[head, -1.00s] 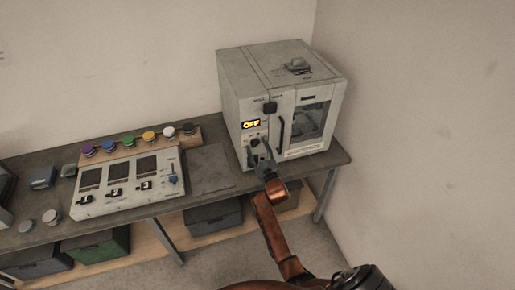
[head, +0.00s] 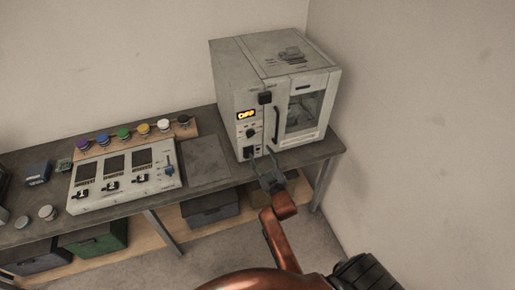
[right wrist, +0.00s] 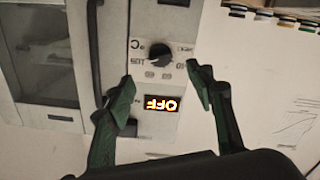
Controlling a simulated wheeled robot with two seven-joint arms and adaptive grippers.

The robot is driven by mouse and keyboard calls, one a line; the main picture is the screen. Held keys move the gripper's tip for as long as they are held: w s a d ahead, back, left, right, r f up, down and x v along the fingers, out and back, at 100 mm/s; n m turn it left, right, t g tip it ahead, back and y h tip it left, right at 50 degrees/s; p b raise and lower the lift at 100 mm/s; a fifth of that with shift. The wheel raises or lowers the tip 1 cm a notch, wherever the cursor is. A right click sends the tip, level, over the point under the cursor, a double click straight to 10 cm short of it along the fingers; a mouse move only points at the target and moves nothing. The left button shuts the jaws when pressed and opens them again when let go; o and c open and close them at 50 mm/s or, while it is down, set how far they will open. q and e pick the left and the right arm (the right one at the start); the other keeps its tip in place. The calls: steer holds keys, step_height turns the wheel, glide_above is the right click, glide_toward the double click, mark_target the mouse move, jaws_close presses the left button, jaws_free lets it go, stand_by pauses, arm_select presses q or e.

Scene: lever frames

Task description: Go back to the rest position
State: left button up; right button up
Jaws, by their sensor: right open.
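My right gripper (head: 263,157) is open and empty, just in front of the lower front panel of a grey oven-like machine (head: 228,85). In the right wrist view its two green-tipped fingers (right wrist: 160,82) are spread apart, with the machine's panel visible between and beyond them. The machine's display (head: 246,114) reads OFF; it also shows, upside down, in the right wrist view (right wrist: 162,103). A black dial with °C marks (right wrist: 159,54) is on the same panel. The machine's door is shut. My left gripper is not in view.
The machine stands at the right end of a dark workbench (head: 205,160), near the wall. Bins (head: 210,208) sit on the shelf below. Floor in front is open.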

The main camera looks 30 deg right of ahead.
steer(key=shift+s+a, duration=0.15)
steer(key=shift+s, duration=0.35)
step_height(320, 180, down, 13)
steer(key=a+g+y, duration=0.1)
steer(key=a+g, duration=0.1)
steer(key=s+a+f+g+y, duration=0.1)
steer(key=s+a+f+g, duration=0.1)
steer(key=s+f, duration=0.65)
steer(key=s+a+f+g+y, duration=0.1)
steer(key=s+a+f+g, duration=0.15)
steer(key=f, duration=1.05)
steer(key=s+a+f+g+y, duration=0.1)
steer(key=s+f+g, duration=0.1)
steer(key=s+f, duration=0.65)
steer(key=s+f+g, duration=0.2)
steer(key=s+f, duration=0.5)
steer(key=s, duration=0.5)
steer(key=s+f+g, duration=0.3)
steer(key=s+f, duration=0.4)
steer(key=s, duration=0.5)
steer(key=s+f+g, duration=0.3)
steer(key=s+f, duration=0.4)
steer(key=s, duration=0.5)
steer(key=shift+s+f+b, duration=0.3)
steer(key=shift+s+b, duration=0.05)
steer(key=shift+b, duration=0.1)
steer(key=shift+d, duration=0.1)
steer(key=shift+c, duration=0.3)
